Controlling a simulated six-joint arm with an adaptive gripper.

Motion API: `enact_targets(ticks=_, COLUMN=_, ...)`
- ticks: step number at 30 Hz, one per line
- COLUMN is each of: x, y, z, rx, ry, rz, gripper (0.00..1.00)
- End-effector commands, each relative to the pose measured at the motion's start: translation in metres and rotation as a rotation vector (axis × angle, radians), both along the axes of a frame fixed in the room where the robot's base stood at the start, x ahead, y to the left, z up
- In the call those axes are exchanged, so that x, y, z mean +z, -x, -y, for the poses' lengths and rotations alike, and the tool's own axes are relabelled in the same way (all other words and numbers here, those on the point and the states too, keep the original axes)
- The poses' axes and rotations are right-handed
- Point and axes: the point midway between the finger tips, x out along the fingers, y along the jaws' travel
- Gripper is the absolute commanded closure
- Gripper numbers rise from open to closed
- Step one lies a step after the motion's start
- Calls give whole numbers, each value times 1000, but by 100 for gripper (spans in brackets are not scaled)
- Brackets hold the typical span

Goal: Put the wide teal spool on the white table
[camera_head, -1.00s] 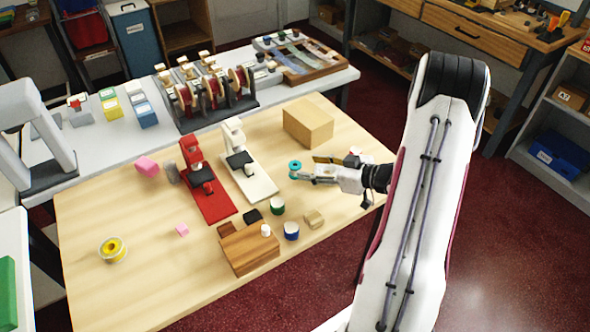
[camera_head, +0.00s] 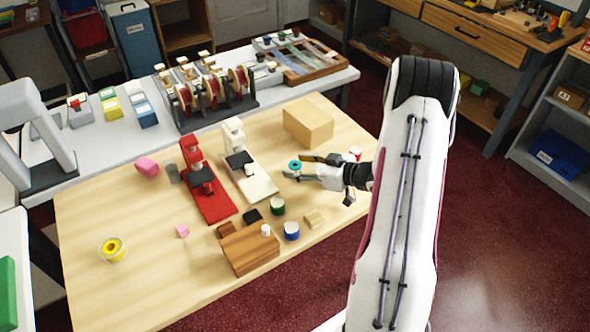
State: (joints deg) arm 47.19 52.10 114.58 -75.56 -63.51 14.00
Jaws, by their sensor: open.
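The teal spool (camera_head: 295,165) is on the right part of the wooden table, low and round with a dark centre. My gripper (camera_head: 292,167) reaches in from the right with its fingers apart. One finger is on the near side of the spool and the other on the far side. I cannot tell whether either finger touches it. A long white-topped table (camera_head: 290,92) runs behind the wooden one. Another white surface (camera_head: 22,215) shows at the left edge, with a green thing on it.
The wooden table (camera_head: 150,285) holds a red stand (camera_head: 212,207), a white stand (camera_head: 260,187), a tan box (camera_head: 308,124), a brown block (camera_head: 250,250) and a yellow spool (camera_head: 112,250). Green and blue spools stand near its front right edge. The back table carries racks and small boxes; its near strip is partly bare.

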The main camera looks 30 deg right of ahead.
Motion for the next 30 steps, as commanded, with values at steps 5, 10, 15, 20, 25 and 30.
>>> enact_targets(ticks=5, x=0, y=0, z=0, rx=0, ry=0, rz=0, gripper=53)
enact_targets(ticks=10, x=0, y=0, z=0, rx=0, ry=0, rz=0, gripper=53)
enact_targets(ticks=15, x=0, y=0, z=0, rx=0, ry=0, rz=0, gripper=88)
enact_targets(ticks=20, x=0, y=0, z=0, rx=0, ry=0, rz=0, gripper=91)
enact_targets(ticks=25, x=1, y=0, z=0, rx=0, ry=0, rz=0, gripper=91)
enact_targets(ticks=30, x=4, y=0, z=0, rx=-1, ry=1, rz=1, gripper=91)
